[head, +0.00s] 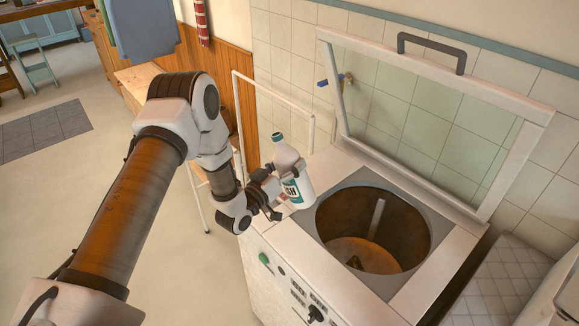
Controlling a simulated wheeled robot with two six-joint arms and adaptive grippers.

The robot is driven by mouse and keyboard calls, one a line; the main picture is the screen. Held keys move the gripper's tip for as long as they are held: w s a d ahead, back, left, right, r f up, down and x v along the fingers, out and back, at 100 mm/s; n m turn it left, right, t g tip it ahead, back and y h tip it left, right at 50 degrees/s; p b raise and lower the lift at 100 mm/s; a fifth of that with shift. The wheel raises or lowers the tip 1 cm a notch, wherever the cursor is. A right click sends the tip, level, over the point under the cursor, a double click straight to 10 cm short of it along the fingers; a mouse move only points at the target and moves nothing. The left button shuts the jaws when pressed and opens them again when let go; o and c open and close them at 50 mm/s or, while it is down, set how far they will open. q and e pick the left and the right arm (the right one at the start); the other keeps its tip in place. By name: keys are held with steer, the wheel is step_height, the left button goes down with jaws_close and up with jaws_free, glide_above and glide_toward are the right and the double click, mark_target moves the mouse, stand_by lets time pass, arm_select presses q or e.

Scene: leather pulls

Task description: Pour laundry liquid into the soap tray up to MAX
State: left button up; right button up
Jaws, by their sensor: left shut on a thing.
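A white bottle (298,188) with a green label and a narrow neck is in my left gripper (281,192), which is shut on it. The bottle is nearly upright, tilted slightly to the left, over the left edge of the top of a white washing machine (270,232). I cannot tell whether it touches the machine. The machine's glass lid (543,112) is raised, and its round drum (395,258) is open to the right of the bottle. I cannot make out a soap tray or a MAX mark. My right gripper is not in view.
The machine's front has a green knob (264,259) and a black knob (316,314). A white rail frame (236,100) stands behind and left of the machine.

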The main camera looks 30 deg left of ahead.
arm_select(q)
steer(key=f+n+b, duration=0.1)
steer(key=w+f+n+b, duration=0.1)
steer(key=n, duration=0.1)
steer(key=f+n, duration=0.1)
steer(key=shift+w+d+t+b, duration=0.2)
steer(key=shift+d+t+b, duration=0.2)
steer(key=f+n+b, duration=0.1)
steer(key=n, duration=0.1)
steer(key=d+f+n+y+b, duration=0.1)
steer(key=n+b, duration=0.1)
steer(key=d+f+n+b, duration=0.1)
steer(key=n, duration=0.1)
steer(key=shift+s+f+t+y, duration=0.2)
steer(key=shift+s+t+y, duration=0.05)
steer(key=shift+t+y, duration=0.15)
steer(key=shift+w+a+r+n, duration=0.1)
steer(key=shift+w+r+n, duration=0.1)
steer(key=shift+n, duration=0.1)
steer(key=shift+s+f+n+b, duration=0.3)
steer(key=shift+f+n+b, duration=0.1)
steer(key=shift+b, duration=0.35)
steer(key=shift+w+d+f+n+y+b, duration=0.2)
steer(key=shift+f+n+y+b, duration=0.1)
steer(key=shift+f+n+b, duration=0.25)
steer(key=shift+s+r, duration=0.1)
steer(key=shift+r, duration=0.1)
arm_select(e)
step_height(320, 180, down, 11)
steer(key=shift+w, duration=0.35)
